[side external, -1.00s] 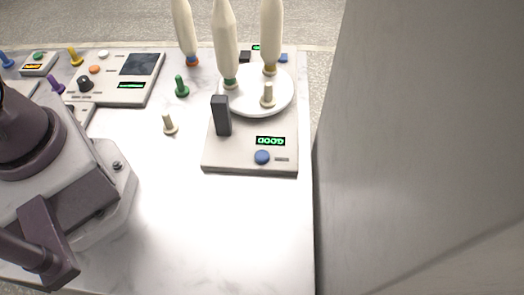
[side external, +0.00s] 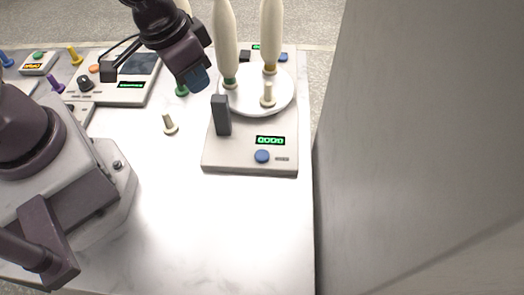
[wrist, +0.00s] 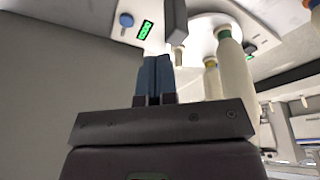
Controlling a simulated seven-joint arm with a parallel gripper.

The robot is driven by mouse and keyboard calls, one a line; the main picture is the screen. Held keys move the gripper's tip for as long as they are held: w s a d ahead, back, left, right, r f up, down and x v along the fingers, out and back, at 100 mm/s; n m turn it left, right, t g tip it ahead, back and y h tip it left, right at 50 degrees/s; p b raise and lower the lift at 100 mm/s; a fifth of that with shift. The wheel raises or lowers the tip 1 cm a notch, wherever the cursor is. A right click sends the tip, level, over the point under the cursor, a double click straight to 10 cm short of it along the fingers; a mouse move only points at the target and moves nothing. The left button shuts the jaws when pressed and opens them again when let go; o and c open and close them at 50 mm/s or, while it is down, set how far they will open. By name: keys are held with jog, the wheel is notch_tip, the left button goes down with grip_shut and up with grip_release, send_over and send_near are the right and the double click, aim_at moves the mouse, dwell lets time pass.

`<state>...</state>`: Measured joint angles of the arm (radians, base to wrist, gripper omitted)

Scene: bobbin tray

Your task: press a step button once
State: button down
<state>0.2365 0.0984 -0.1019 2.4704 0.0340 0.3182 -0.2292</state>
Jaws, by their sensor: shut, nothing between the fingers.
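A blue round button (side external: 262,156) sits on the front of a grey device (side external: 230,162), beside a green lit display (side external: 270,140). The button also shows in the wrist view (wrist: 126,20) at the upper left. My gripper (side external: 199,84) is shut and empty. In the side view it is left of and behind the dark upright post (side external: 221,115) of that device, apart from the button. In the wrist view the shut blue fingers (wrist: 155,62) point up toward the device. Whether any label names the button is too small to read.
A white turntable (side external: 284,97) on the device carries tall cream bobbins (side external: 271,35) and a short peg (side external: 267,95). A loose cream peg (side external: 169,124) and a green one stand left of it. A control panel (side external: 140,98) lies at the left back. The front table is clear.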

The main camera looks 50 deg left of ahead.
jog(key=n+t+h, duration=0.1)
jog(key=h, duration=0.1)
send_near(260, 152)
jog(key=r, duration=0.2)
jog(key=w+d+r+n+t+h, duration=0.1)
jog(key=t, duration=0.1)
jog(key=w+d+r+n+t+h, duration=0.1)
jog(key=w+n+t, duration=0.1)
jog(key=shift+w+d, duration=0.15)
jog(key=shift+d, duration=0.15)
jog(key=shift+f, duration=0.15)
jog(key=shift+f, duration=4.3)
jog(key=shift+f, duration=0.1)
jog(key=shift+f, duration=0.3)
